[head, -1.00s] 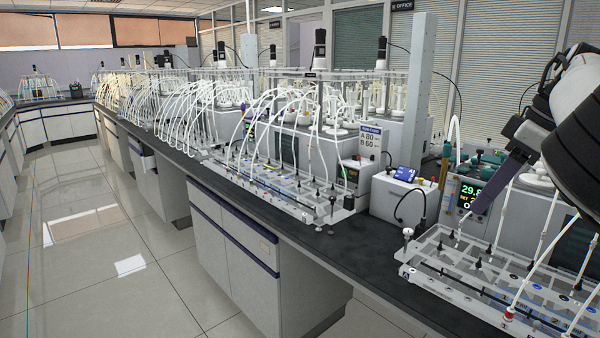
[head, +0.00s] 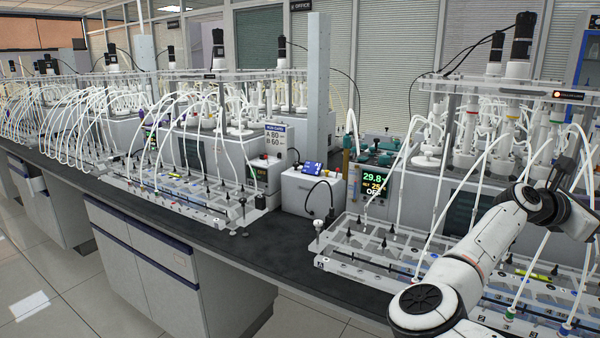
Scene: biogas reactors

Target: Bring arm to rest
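One arm of mine, which I take to be the right one, rises from the bottom edge in the head view and reaches toward the right edge. Its dark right gripper (head: 566,172) is at the far right, in front of the nearest reactor unit's tubes. It is seen small and edge-on, so I cannot tell whether it is open or shut. I see nothing clearly held in it. My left gripper is not in view.
A clear tube rack (head: 350,262) lies on the dark bench (head: 262,262), partly behind my arm. White tubes rise close around the gripper. A controller with a green display (head: 376,184) and a white box (head: 311,190) stand further left. Bare bench top lies left of the rack.

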